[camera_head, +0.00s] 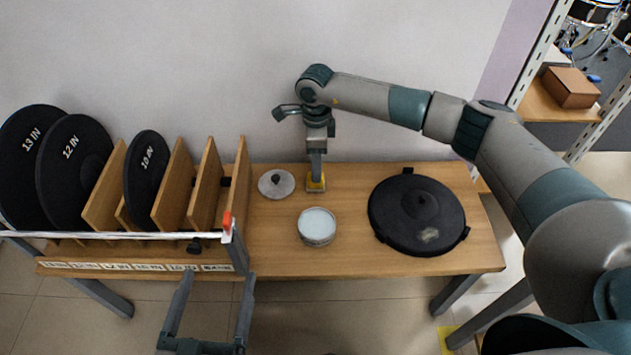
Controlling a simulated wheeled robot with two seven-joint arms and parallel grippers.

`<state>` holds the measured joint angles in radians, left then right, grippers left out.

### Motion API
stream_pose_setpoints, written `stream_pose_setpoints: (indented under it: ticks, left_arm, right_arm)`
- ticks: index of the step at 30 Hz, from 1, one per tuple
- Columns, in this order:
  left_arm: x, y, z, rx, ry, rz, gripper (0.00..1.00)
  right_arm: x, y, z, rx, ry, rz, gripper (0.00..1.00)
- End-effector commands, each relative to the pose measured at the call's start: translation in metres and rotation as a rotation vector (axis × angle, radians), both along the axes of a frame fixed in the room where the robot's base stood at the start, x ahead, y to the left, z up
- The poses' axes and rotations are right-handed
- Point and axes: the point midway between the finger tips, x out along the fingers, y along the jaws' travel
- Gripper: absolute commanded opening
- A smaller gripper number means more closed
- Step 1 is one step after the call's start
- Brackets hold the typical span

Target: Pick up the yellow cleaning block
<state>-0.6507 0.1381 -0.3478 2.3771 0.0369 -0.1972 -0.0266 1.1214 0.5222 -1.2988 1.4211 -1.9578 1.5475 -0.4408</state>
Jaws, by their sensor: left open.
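The yellow cleaning block (316,187) is small and sits near the back edge of the wooden table. My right gripper (316,172) points down onto it from above, and its fingers overlap the block in the picture. The fingers show nearly edge-on, so I cannot tell whether they are closed on the block. My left gripper (218,281) is open and empty in front of the table at the bottom, its two fingers well apart and pointing toward the rack.
A lidded disc (276,183) and a round tin (317,227) stand close to the block. A large black round case (417,214) lies at the right of the wooden table (272,251). A slotted rack (241,190) with labelled black discs (75,160) fills the left.

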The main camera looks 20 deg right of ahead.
Motion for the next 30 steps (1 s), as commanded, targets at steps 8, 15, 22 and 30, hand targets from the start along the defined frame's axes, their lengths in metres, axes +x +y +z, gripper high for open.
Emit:
stream_pose_setpoints:
  ticks: [8,15,22,30]
  left_arm:
    - [-0.001,-0.003,0.01,-0.02,-0.059,0.0,0.86]
    - [-0.003,-0.005,0.023,-0.042,-0.124,0.001,0.86]
    - [-0.003,-0.005,0.025,-0.044,-0.132,0.001,0.86]
    - [-0.003,-0.005,0.025,-0.044,-0.132,0.001,0.86]
  right_arm:
    - [-0.004,0.002,-0.026,0.0,0.002,0.001,0.5]
    - [-0.004,0.002,-0.05,0.0,0.0,-0.001,0.5]
    - [-0.004,0.002,-0.052,0.0,0.0,0.0,0.5]
    - [-0.004,0.002,-0.051,0.0,0.0,0.0,0.5]
